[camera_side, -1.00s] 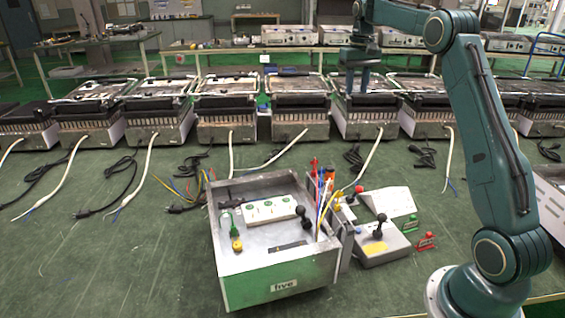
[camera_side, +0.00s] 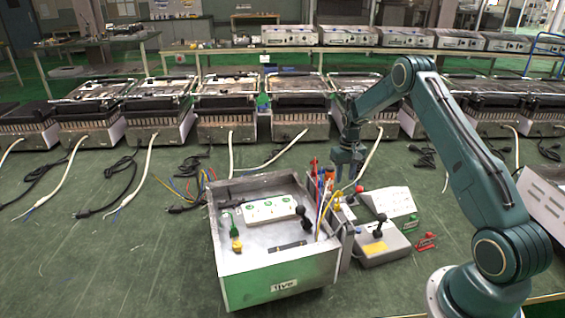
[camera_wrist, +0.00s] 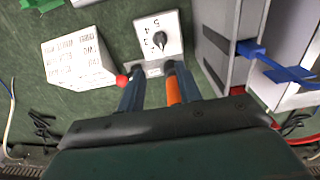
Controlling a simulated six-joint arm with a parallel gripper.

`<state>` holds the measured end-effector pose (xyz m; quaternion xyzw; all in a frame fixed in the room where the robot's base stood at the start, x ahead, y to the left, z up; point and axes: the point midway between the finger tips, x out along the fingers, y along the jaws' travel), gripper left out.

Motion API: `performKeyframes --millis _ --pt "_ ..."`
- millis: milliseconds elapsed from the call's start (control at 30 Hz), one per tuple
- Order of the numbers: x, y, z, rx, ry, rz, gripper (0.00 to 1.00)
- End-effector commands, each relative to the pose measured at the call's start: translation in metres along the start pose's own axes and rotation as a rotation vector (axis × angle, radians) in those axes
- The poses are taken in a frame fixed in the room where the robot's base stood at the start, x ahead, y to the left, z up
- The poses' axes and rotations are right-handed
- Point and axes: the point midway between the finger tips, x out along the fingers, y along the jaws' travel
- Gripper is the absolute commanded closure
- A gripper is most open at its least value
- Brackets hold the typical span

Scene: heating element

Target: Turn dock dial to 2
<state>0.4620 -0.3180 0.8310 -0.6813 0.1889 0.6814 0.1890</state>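The dock dial is a black knob (camera_wrist: 157,40) on a white plate marked with numbers, on a small block, in the wrist view. I cannot read its setting for sure. In the side view the dial block (camera_side: 346,213) is small, between the metal tray and the white sloped block. My gripper (camera_side: 347,172) points down above and behind this block. In the wrist view my gripper's two fingers (camera_wrist: 154,69) are apart, with their tips just short of the block's near side. The gap between them holds nothing that I can see gripped; an orange part (camera_wrist: 173,90) shows behind the right finger.
A red ball knob (camera_wrist: 122,82) is close beside the left finger. A white block with writing (camera_wrist: 78,62) lies left of the dial. The metal tray (camera_side: 270,262) and its colored upright leads (camera_side: 322,195) stand close on the other side. A grey joystick box (camera_side: 385,246) is in front.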

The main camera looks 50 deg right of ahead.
Motion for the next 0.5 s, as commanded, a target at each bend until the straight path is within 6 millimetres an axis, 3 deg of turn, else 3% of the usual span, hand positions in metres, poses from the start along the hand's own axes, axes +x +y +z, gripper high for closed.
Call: performKeyframes --millis 267,500 --pt "0.004 0.0 0.0 0.0 -0.001 0.0 0.65" --pt "0.024 0.0 0.0 0.0 -0.003 0.0 0.65"
